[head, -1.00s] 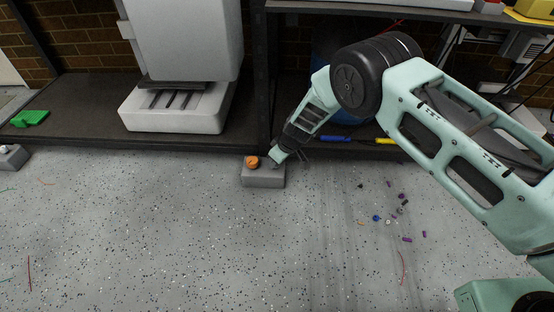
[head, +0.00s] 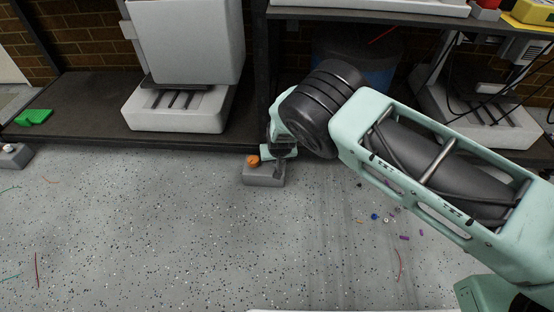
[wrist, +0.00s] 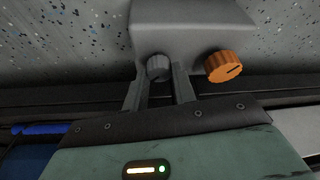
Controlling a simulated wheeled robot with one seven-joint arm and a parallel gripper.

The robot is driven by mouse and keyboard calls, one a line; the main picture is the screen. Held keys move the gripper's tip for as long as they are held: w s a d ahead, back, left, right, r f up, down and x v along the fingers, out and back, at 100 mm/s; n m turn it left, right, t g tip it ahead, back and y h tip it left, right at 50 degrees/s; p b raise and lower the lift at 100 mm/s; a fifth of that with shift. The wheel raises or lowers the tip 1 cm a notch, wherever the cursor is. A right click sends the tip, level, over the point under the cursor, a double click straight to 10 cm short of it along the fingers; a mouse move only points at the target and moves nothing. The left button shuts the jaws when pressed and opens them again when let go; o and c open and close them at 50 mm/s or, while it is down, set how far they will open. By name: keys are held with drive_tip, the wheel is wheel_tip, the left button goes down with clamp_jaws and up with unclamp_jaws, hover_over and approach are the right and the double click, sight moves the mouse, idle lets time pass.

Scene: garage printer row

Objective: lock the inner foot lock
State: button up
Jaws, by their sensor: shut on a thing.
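A grey foot block (head: 262,178) sits on the floor at the front of the rack's middle post. It carries an orange knob (head: 253,161) on its left in the head view. In the wrist view the block (wrist: 190,25) bears a small grey knob (wrist: 158,67), and the orange knob (wrist: 223,67) with a dark line on its face is to its right. My gripper (wrist: 161,82) is shut on the grey knob, one finger on each side. In the head view my gripper (head: 279,162) is over the block's right part and mostly hides the grey knob.
Another grey foot block (head: 14,156) stands at the far left. A white printer (head: 180,105) and a green piece (head: 34,117) are on the low shelf (head: 80,139). Small scraps lie on the floor at right; the floor in front is open.

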drive_tip(key=m+b, duration=0.1)
drive_tip(key=m+h+b, duration=0.1)
drive_tip(key=m, duration=0.1)
drive_tip(key=m+h+b, duration=0.1)
drive_tip(key=m+b, duration=0.1)
drive_tip(key=shift+a+f, duration=0.2)
drive_tip(key=shift+f, duration=0.05)
drive_tip(key=shift+r+m+g+h+b, duration=0.15)
drive_tip(key=shift+m+h+b, duration=0.25)
drive_tip(key=shift+m+b, duration=0.55)
drive_tip(key=shift+m+g+h+b, duration=0.25)
drive_tip(key=shift+m+h+b, duration=0.25)
drive_tip(key=shift+m, duration=0.85)
drive_tip(key=o, duration=1)
drive_tip(key=p+v, duration=0.6)
drive_tip(key=v, duration=0.6)
drive_tip(key=shift+p, duration=0.4)
